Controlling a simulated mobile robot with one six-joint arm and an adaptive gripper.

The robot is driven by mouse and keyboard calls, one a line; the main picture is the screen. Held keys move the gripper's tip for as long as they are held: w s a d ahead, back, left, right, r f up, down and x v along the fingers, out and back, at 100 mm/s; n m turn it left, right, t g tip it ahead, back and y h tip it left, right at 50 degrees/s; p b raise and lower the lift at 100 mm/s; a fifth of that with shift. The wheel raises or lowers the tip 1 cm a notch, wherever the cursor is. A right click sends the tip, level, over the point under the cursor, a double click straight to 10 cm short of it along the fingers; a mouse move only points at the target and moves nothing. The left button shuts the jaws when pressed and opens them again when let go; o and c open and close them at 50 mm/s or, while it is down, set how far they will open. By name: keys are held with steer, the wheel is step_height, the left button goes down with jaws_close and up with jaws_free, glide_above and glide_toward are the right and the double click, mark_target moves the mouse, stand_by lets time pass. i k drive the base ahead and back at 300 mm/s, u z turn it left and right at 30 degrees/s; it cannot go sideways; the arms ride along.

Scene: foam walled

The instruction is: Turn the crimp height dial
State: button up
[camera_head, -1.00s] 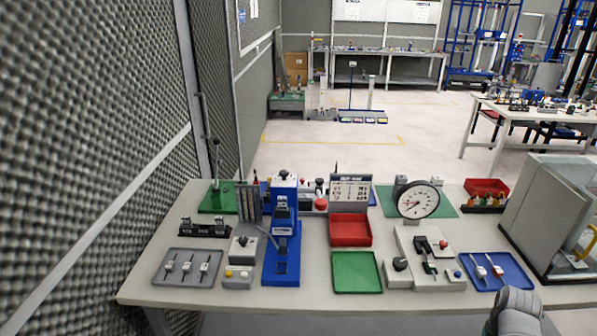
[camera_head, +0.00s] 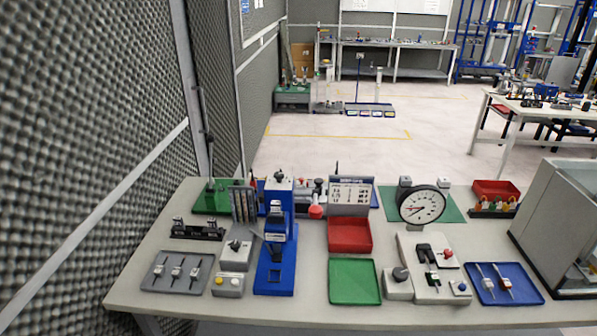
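A blue press (camera_head: 273,272) stands on the table, left of its middle. Against its left side is a grey box with a black knob (camera_head: 235,245) on top, which looks like the crimp height dial. A second black knob (camera_head: 400,273) sits on a grey block beside the round gauge's fixture, farther right. No labels on the knobs can be read, so I cannot be certain which is the dial. The knobs' angles are too small to tell. My gripper is not in view.
A round gauge (camera_head: 422,204), a red tray (camera_head: 349,235), a green tray (camera_head: 354,282), a blue tray (camera_head: 503,284) and a grey tray (camera_head: 176,271) share the table. A foam wall (camera_head: 80,150) rises at left. A grey cabinet (camera_head: 565,225) stands at right.

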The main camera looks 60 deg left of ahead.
mark_target(279, 175)
steer(key=z, duration=0.15)
steer(key=k, duration=1)
steer(key=u, duration=1.8)
steer(key=i, duration=0.35)
steer(key=u, duration=0.15)
